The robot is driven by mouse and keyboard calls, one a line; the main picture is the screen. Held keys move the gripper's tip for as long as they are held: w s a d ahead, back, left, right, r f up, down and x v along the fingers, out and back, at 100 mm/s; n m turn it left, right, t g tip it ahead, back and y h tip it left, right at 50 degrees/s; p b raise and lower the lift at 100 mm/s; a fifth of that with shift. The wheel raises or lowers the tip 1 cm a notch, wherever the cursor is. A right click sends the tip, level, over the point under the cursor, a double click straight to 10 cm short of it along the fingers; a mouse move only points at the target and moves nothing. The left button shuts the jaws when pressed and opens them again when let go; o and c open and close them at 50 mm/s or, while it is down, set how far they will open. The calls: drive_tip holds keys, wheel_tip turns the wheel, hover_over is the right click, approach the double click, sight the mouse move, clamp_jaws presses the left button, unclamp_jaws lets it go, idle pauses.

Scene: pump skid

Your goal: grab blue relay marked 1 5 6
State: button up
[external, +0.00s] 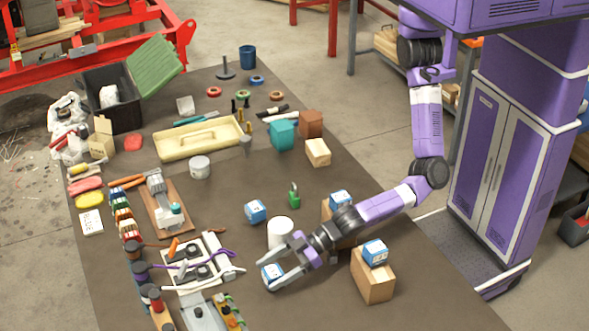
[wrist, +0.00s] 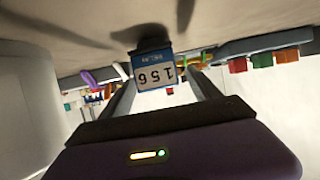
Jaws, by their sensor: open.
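The blue relay marked 1 5 6 (wrist: 152,72) shows in the wrist view with its white label upside down, between the two fingers of my gripper (wrist: 160,92). In the external view a blue and white relay (external: 272,273) sits on the dark table between the open fingers of my gripper (external: 268,275); its marking is too small to read there. The fingers are apart, one on each side of the relay. I cannot tell whether either finger touches it.
Other blue relays lie on the table (external: 255,211), on a rear wooden block (external: 340,200) and on a front wooden block (external: 375,253). A white cylinder (external: 281,231) stands close beside my gripper. A green padlock (external: 294,196) lies behind it.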

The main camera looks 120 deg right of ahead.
clamp_jaws()
drive_tip(key=shift+r, duration=0.1)
